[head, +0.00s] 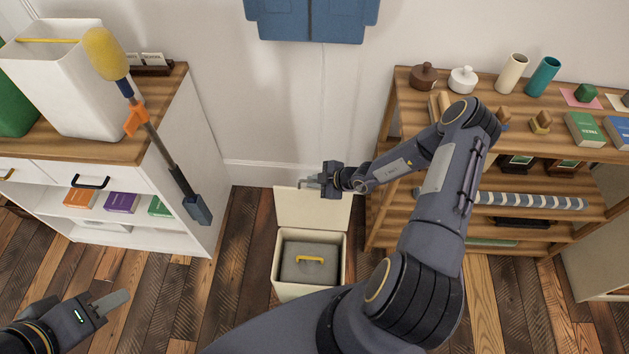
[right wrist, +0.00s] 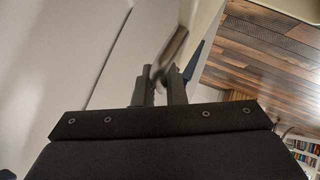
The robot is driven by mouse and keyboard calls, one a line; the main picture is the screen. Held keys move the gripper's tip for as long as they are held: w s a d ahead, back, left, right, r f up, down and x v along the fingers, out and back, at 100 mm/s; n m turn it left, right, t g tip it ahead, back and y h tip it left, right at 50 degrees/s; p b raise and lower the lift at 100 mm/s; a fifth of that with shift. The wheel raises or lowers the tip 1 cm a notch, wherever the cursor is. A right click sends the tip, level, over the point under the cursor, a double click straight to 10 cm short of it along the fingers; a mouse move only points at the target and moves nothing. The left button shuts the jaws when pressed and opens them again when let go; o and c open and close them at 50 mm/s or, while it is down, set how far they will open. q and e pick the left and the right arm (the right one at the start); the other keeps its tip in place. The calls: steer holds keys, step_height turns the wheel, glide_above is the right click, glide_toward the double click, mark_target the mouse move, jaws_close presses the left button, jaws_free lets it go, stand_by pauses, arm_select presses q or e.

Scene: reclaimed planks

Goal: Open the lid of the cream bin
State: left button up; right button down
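The cream bin (head: 338,272) stands on the floor between the white cabinet and the wooden shelf. Its lid (head: 313,209) is swung up and back, standing open toward the wall. A grey block with a yellow handle (head: 310,259) sits inside. My right gripper (head: 306,183) is at the lid's upper edge. In the right wrist view its fingers (right wrist: 160,84) are closed around a grey-brown bar (right wrist: 174,46), which looks like the lid's handle. My left gripper (head: 112,301) is at the lower left, away from the bin; its finger gap cannot be made out.
The wooden shelf (head: 410,120) stands close right of the bin. Plank floor (head: 230,280) is clear left of the bin.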

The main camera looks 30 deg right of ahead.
steer(key=c, duration=1.5)
jaws_free()
steer(key=v, duration=0.8)
steer(key=shift+p, duration=0.35)
steer(key=shift+w+a, duration=0.1)
